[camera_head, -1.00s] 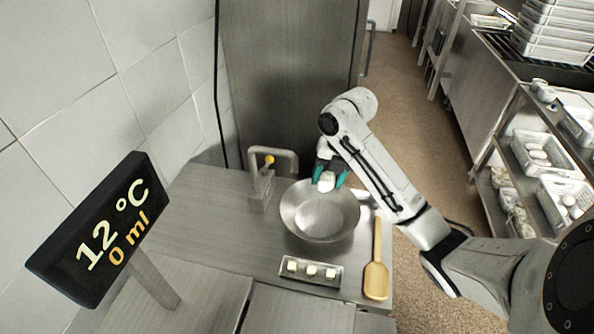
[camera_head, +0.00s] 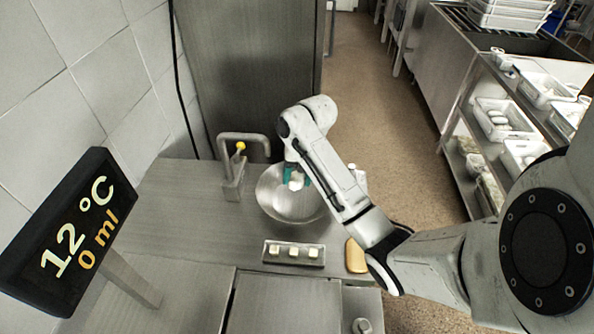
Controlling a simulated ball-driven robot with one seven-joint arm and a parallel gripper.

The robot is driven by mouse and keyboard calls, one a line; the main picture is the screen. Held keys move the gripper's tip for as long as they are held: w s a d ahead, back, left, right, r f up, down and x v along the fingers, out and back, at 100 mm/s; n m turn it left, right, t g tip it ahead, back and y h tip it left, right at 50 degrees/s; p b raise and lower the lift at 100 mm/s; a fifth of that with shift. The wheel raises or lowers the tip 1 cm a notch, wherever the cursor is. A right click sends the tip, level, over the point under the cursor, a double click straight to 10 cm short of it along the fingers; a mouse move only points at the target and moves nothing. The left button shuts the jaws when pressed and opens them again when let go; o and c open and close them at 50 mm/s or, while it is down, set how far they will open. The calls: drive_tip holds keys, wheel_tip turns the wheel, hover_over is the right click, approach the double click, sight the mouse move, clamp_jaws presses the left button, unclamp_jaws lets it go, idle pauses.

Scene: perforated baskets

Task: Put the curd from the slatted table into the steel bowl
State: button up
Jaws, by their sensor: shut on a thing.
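The steel bowl (camera_head: 272,204) stands on the steel counter, wide and shiny. My gripper (camera_head: 296,182), with teal fingers, is over the bowl's far part and shut on a white lump of curd (camera_head: 296,186). The curd looks to be above or inside the bowl; I cannot tell its exact height. The slatted table cannot be made out for certain; a slatted black top (camera_head: 476,20) shows at the upper right.
A tray with white cubes (camera_head: 267,257) lies in front of the bowl. A wooden paddle (camera_head: 355,258) is partly hidden by my arm. A faucet (camera_head: 232,172) stands left of the bowl. A display (camera_head: 70,232) reads 12 °C, 0 ml. Shelves with white baskets (camera_head: 500,122) are right.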

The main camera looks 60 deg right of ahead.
sight(296, 175)
drive_tip(key=shift+f+b, duration=1.15)
drive_tip(key=shift+f, duration=0.7)
drive_tip(key=o, duration=1.1)
wheel_tip(296, 175, up, 6)
drive_tip(key=p, duration=0.4)
drive_tip(key=shift+f+p, duration=0.25)
drive_tip(key=shift+p, duration=0.1)
drive_tip(key=shift+r, duration=0.75)
